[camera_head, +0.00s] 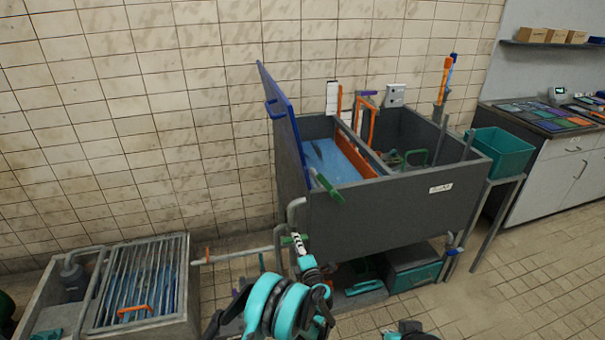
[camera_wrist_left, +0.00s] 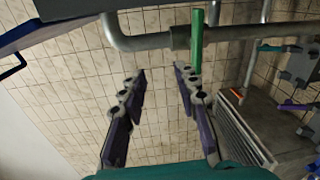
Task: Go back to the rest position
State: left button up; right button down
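My left gripper (camera_head: 299,243) is in front of the dark sink unit, near the pipes at its lower left corner. In the left wrist view its two purple-lined fingers (camera_wrist_left: 160,85) are spread apart, with only tiled wall behind the gap. A green valve lever (camera_wrist_left: 196,40) on a grey pipe (camera_wrist_left: 225,36) shows just past the right finger; I cannot tell whether they touch. Nothing is held. A small dark and teal part of my right arm shows at the bottom edge of the head view; its gripper cannot be made out.
The sink unit (camera_head: 395,212) has a raised blue lid (camera_head: 284,120) and a green lever (camera_head: 327,187) at its front. A grated basin (camera_head: 145,280) stands at lower left. A teal bin (camera_head: 503,152) stands on a stand at right. Tiled floor (camera_head: 500,290) is clear at lower right.

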pick_arm(q)
notch_tip(320, 180, up, 20)
jog(key=d+m+t+h, duration=0.1)
jog(key=m+t+h, duration=0.25)
jog(key=m, duration=0.35)
jog(key=s+r+m+g+h, duration=0.3)
jog(key=s+r+m+h, duration=0.4)
jog(key=r, duration=0.4)
jog(key=s+a+f+m+g+y, duration=0.1)
jog(key=s+a+f+m+g, duration=0.2)
jog(key=s, duration=0.9)
jog(key=s+a+f+m+g+y, duration=0.2)
jog(key=s+a+f, duration=0.3)
jog(key=s, duration=0.6)
jog(key=s+a+f+m+g+y, duration=0.2)
jog(key=s+a+f+m+g, duration=0.2)
jog(key=s+a, duration=0.3)
jog(key=s+f, duration=0.1)
jog(key=s, duration=0.4)
jog(key=shift+s+a+g, duration=0.25)
jog(key=shift+s+g, duration=0.05)
jog(key=shift+g, duration=0.05)
